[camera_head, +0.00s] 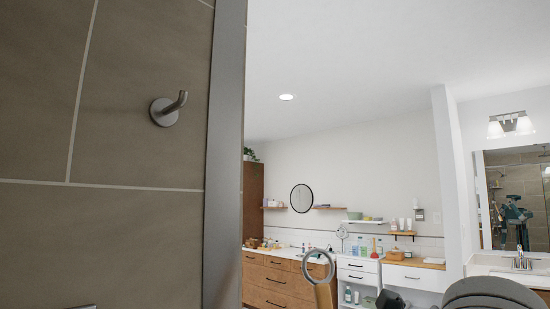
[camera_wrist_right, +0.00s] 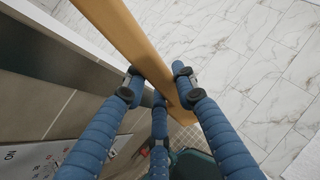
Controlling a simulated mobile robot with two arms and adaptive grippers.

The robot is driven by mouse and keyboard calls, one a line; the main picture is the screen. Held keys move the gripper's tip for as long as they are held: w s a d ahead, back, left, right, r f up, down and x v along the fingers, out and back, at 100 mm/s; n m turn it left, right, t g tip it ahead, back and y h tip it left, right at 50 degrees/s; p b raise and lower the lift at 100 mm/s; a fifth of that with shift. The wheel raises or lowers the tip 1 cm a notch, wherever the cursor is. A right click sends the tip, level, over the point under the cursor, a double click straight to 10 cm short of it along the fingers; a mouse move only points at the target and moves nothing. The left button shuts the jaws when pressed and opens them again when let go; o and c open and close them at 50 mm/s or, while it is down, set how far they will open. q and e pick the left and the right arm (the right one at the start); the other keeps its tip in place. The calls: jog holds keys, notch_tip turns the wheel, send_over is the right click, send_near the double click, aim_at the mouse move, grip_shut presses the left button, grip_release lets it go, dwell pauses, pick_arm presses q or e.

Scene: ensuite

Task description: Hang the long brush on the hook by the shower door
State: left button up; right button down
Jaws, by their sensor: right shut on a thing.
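The hook (camera_head: 168,108) is a grey metal peg on a round base, fixed to the brown tiled wall at upper left in the head view. The long brush shows there as a wooden handle end with a grey ring (camera_head: 318,266) at the bottom middle, lower than the hook and to its right, apart from it. In the right wrist view the wooden handle (camera_wrist_right: 118,35) runs from the top down between the blue fingers of my right gripper (camera_wrist_right: 160,90), which is shut on it. The brush head is not clearly visible. My left gripper is not in view.
A grey vertical door-frame edge (camera_head: 224,150) stands just right of the hook wall. Beyond it are wooden drawers (camera_head: 275,283), shelves and a mirror (camera_head: 515,195). Pale marble tiles (camera_wrist_right: 260,60) cover the floor. Open space lies around the ring.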

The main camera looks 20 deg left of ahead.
jog(key=s+r+n+g+y+p, duration=0.2)
jog(key=s+r+n+g+p, duration=0.45)
jog(key=s+r, duration=1.45)
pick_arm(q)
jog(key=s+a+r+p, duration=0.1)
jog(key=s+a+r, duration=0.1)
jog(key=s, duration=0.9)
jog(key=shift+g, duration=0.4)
pick_arm(e)
jog(key=w+a+t, duration=0.1)
jog(key=w+a, duration=0.1)
jog(key=a, duration=0.3)
jog(key=w+a+m+t, duration=0.1)
jog(key=w+a, duration=0.2)
jog(key=a, duration=0.1)
jog(key=shift+w+a, duration=0.25)
jog(key=shift+a, duration=0.15)
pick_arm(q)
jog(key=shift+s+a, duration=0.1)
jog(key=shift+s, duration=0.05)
pick_arm(e)
jog(key=shift+f+h, duration=0.3)
jog(key=c, duration=1.3)
grip_release()
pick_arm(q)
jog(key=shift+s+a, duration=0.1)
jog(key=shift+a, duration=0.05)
pick_arm(e)
jog(key=shift+r, duration=0.15)
